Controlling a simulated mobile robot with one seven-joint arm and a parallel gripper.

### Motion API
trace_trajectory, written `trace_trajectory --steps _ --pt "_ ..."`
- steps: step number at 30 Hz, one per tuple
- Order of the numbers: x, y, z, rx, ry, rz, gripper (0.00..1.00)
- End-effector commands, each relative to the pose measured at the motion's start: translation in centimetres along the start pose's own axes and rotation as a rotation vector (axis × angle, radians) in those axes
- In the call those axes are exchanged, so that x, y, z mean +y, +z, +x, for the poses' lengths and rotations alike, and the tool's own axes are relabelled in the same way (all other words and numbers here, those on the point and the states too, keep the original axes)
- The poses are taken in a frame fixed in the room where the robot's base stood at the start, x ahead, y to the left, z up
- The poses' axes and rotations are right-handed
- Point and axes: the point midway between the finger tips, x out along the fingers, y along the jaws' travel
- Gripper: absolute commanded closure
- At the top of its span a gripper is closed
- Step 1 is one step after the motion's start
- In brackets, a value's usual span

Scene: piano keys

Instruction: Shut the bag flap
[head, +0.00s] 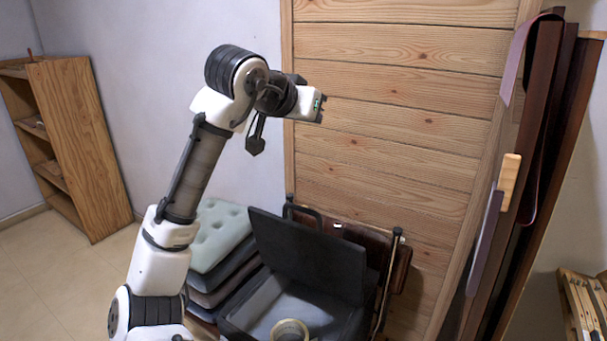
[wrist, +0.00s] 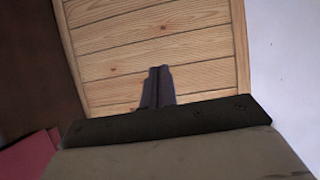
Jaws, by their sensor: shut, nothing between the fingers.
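The bag (head: 235,322) is a dark, box-like case on the floor at the bottom middle of the head view. Its flap (head: 310,255) stands up, tilted back, so the bag is open and its grey inside shows. The bag's lower front is cut off by the picture edge. My gripper (wrist: 158,86) is shut and empty in the wrist view, in front of wooden planks. In the head view my arm is raised, with its end well above the bag and apart from the flap. The fingers are not clear there. I cannot make out the bag in the wrist view.
A tape-like ring (head: 290,330) shows at the bag's opening. Stacked cushions (head: 218,236) stand left of the bag. A wooden plank panel (head: 400,120) rises behind, with dark upright boards (head: 535,150) at right. A wooden shelf (head: 85,150) stands far left, beside open floor.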

Motion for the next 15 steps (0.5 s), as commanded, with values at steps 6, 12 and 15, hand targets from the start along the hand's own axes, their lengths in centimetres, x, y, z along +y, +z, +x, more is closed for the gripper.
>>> trace_trajectory --steps 6,12,15 --pt "1.5 4.5 0.0 -0.591 -0.016 0.009 1.0" --pt "1.4 6.3 -0.9 -0.772 -0.032 0.003 1.0" --pt "1.4 7.0 -0.3 -0.776 -0.03 0.003 1.0"
